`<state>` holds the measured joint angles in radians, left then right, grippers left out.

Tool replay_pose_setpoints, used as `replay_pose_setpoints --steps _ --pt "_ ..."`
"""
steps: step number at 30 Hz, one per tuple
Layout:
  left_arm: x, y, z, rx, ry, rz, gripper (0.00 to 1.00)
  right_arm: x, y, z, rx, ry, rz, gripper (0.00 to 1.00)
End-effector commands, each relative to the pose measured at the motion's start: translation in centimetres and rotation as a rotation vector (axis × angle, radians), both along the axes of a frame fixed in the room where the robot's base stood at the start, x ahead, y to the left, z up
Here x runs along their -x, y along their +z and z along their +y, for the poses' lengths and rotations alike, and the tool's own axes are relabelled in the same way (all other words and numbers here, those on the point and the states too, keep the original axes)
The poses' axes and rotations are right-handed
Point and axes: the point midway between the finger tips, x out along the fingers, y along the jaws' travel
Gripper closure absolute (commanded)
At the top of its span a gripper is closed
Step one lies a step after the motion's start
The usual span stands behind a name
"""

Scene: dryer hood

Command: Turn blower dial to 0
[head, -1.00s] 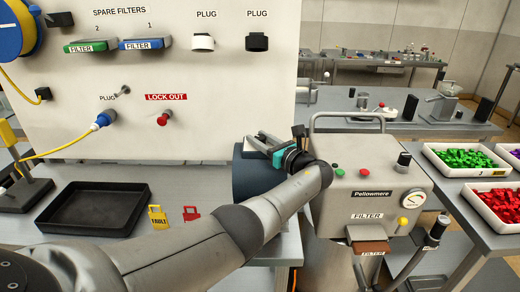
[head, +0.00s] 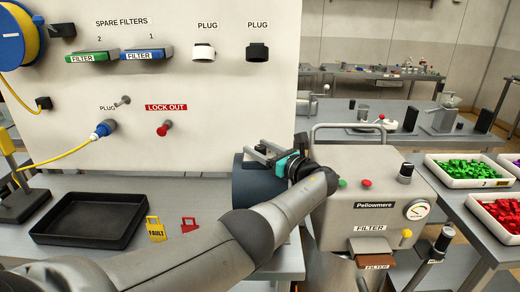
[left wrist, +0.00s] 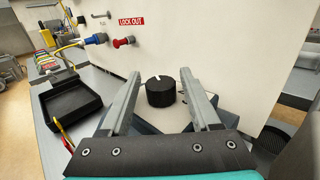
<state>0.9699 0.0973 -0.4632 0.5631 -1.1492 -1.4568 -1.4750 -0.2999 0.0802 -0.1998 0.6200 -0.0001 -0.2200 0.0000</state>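In the head view the left gripper (head: 258,152) is at a dark blue cylindrical housing (head: 248,188) by the panel's lower right, and the dial is hidden. My right gripper is not in view.
The Pellowmere machine (head: 372,188), with a handle, knob and gauge, stands close right of my left arm. The panel (head: 230,110) carries a red lock-out knob (head: 163,129) and a blue plug (head: 104,128). A black tray (head: 88,218) lies left.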

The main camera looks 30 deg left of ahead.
Motion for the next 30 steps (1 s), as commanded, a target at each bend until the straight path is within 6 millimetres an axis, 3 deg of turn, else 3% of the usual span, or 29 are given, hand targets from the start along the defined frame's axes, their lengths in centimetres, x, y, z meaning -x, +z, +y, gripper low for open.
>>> replay_pose_setpoints --steps 9,13,30 --pt "0.0 0.0 -0.2 0.001 -0.002 0.000 0.30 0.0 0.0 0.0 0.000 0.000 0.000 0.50" --pt "0.2 0.0 -1.2 0.001 -0.004 0.000 0.30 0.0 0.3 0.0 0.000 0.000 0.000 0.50" --pt "3.5 -0.1 -12.8 0.002 -0.004 0.000 0.30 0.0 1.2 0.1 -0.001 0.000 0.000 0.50"
